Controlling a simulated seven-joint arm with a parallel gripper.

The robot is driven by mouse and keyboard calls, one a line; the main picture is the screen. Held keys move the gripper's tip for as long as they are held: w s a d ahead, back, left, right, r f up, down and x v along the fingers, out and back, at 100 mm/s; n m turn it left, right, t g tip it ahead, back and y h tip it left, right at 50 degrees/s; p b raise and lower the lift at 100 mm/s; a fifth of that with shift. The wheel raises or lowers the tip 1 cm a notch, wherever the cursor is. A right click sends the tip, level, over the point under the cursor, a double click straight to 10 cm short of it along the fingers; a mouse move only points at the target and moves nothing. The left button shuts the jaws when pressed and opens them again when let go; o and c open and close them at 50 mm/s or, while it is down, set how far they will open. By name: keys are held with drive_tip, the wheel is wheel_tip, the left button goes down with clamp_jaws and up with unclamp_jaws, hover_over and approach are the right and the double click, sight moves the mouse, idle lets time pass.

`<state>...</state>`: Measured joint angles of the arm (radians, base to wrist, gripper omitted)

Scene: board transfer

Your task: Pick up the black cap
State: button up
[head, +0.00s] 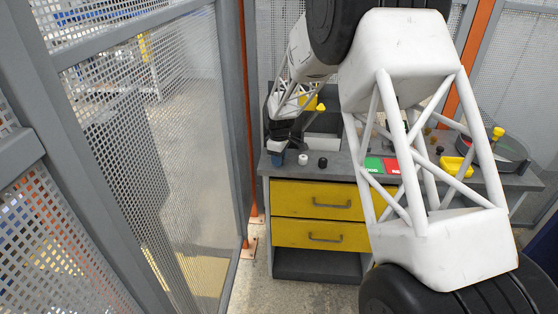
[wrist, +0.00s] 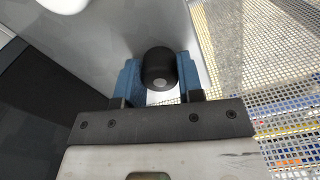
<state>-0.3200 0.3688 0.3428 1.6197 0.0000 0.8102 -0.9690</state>
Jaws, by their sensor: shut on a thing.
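A black cap (wrist: 158,66), a short dark cylinder with a small grey disc on its end, sits between the two blue fingers of my gripper (wrist: 157,82) in the wrist view. The fingers are shut on it from both sides. In the head view my gripper (head: 277,157) is at the left end of the grey workbench (head: 355,170), near its front left corner. The held cap is too small and dark to make out there. Another small black cap (head: 323,163) stands on the bench to the right of a white cap (head: 303,159).
Green and red panels (head: 382,165) lie on the bench, partly behind my arm. Yellow parts (head: 457,167) and a round dark tray (head: 488,148) are at the right. Yellow drawers (head: 318,202) are below. A mesh fence (head: 150,120) stands close on the left.

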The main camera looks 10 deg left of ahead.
drive_tip(key=shift+r, duration=0.15)
drive_tip(key=shift+r, duration=0.55)
drive_tip(key=shift+s+d+r, duration=0.1)
drive_tip(key=shift+s+r, duration=0.1)
drive_tip(key=shift+r, duration=0.4)
drive_tip(key=shift+s+r, duration=0.15)
drive_tip(key=shift+r, duration=0.4)
drive_tip(key=s+d, duration=0.2)
drive_tip(key=s, duration=0.5)
drive_tip(key=s+d+r, duration=0.1)
drive_tip(key=s+d, duration=0.1)
drive_tip(key=s, duration=0.5)
drive_tip(key=shift+s+d+r, duration=0.15)
drive_tip(key=shift+s+d, duration=0.15)
drive_tip(key=shift+d, duration=0.05)
